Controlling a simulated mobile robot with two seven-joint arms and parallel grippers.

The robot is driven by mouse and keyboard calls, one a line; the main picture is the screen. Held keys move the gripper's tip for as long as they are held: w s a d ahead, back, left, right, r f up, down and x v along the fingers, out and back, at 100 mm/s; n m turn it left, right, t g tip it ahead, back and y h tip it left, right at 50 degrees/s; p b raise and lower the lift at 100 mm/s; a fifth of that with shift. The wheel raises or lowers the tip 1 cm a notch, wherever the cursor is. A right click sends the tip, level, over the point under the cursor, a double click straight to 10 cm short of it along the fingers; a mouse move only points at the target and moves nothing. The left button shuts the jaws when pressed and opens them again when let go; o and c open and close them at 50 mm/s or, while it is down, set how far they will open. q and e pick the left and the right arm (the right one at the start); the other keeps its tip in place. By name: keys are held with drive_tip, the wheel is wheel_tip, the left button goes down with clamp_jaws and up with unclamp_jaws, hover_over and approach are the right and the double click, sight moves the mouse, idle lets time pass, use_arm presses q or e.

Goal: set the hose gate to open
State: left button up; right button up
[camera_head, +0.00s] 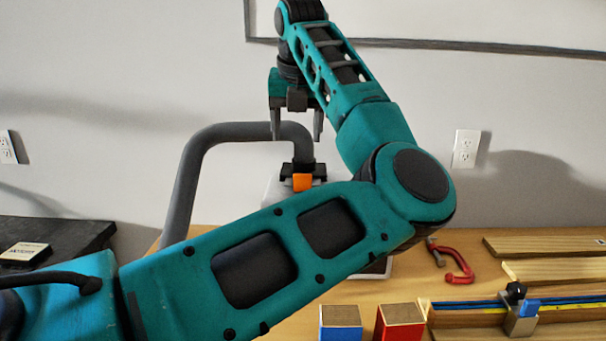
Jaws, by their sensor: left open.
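The hose gate is a black collar (289,170) with an orange slide (302,182), at the end of a grey hose (190,165) that arches up and comes down into it. The collar sits on a pale housing, mostly hidden behind my left arm. My left gripper (297,134) points down above the gate. Its fingers are apart and nothing shows held between them. The hose's upper bend shows behind the fingers, and the fingertips look clear of the orange slide. My right gripper is out of the picture.
A red clamp (458,268) lies on the wooden bench (430,275). Planks (545,243) lie at the right. A blue block (341,328) and a red block (399,325) stand in front. A dark surface (60,240) is at the left. My left arm covers much of the middle.

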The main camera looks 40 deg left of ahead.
sight(303, 174)
use_arm(q)
drive_tip(key=shift+h, duration=0.3)
drive_tip(key=x, duration=0.8)
drive_tip(key=w+x, duration=0.1)
drive_tip(key=x, duration=0.3)
drive_tip(key=shift+d, duration=0.2)
drive_tip(key=shift+c, duration=0.2)
clamp_jaws()
